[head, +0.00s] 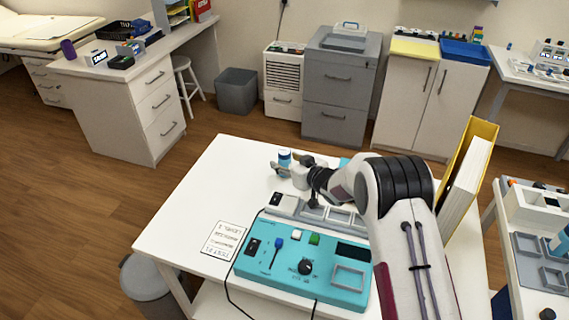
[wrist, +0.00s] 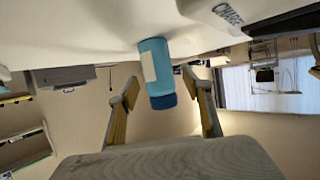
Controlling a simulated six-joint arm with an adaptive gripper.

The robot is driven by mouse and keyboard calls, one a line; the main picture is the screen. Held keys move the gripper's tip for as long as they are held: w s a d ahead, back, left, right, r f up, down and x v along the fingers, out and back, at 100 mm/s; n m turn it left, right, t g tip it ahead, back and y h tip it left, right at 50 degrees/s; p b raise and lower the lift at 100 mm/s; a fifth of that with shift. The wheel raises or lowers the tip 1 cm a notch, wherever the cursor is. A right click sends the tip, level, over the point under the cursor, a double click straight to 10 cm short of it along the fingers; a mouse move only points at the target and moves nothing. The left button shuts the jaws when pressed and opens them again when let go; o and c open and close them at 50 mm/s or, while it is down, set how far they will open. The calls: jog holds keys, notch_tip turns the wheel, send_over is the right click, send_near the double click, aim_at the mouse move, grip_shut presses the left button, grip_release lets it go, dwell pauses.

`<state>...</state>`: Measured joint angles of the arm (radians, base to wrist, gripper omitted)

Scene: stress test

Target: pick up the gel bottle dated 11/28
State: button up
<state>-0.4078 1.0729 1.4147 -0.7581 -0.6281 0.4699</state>
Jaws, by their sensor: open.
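A blue bottle (head: 285,158) stands upright near the far edge of the white table (head: 190,205). In the wrist view, which is upside down, the bottle (wrist: 153,65) is light blue with a darker blue cap and a pale label patch; no date is legible. My gripper (head: 286,166) is at the bottle in the head view. In the wrist view my gripper (wrist: 161,84) is open, one finger on either side of the bottle. I cannot tell whether either finger touches it. My gripper partly hides the bottle's lower part in the head view.
A teal control panel (head: 275,265) with a knob and a cable lies at the table's near side, with a grey compartment tray (head: 315,212) behind it. A printed sheet (head: 225,240) lies left of it. A yellow binder (head: 470,165) stands at right. The table's left part is clear.

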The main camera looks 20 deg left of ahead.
jog(key=c, duration=1.3)
jog(key=shift+r, duration=5.05)
